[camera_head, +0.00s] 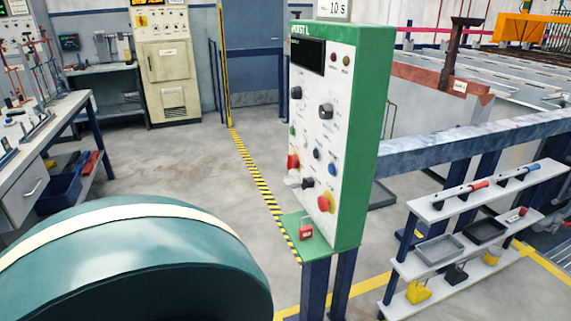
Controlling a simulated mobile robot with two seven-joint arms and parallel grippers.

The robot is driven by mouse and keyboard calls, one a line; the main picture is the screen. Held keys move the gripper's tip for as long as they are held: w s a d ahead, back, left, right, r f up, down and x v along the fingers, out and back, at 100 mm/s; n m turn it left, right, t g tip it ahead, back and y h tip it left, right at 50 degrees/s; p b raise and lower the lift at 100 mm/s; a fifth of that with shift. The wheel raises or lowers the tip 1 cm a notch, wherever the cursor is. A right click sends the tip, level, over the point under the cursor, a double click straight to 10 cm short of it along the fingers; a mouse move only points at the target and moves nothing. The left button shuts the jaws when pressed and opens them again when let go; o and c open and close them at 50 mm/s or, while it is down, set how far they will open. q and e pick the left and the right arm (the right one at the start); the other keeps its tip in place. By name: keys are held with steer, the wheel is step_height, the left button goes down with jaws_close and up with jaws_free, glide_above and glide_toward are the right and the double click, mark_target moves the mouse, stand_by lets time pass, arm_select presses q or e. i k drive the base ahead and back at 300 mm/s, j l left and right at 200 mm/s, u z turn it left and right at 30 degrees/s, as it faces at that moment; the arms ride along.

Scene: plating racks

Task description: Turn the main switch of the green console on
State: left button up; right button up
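The green console (352,140) stands upright on dark blue legs, right of the picture's middle. Its white front panel (335,147) faces left and carries a dark display, two small lamps, several black knobs, a blue button and red controls. A red switch or button (293,162) sits at the panel's left edge. The labels are too small to tell which control is the main switch. A red padlock (305,228) is on the green ledge below. Neither of my grippers is in view.
A large teal rounded body with a cream band fills the lower left. A white shelf rack (483,200) with trays and tools stands right of the console. A workbench (50,125) is at left, a beige cabinet (167,75) behind. The floor between is clear.

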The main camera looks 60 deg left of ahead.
mark_target(293, 162)
steer(key=u, duration=1.55)
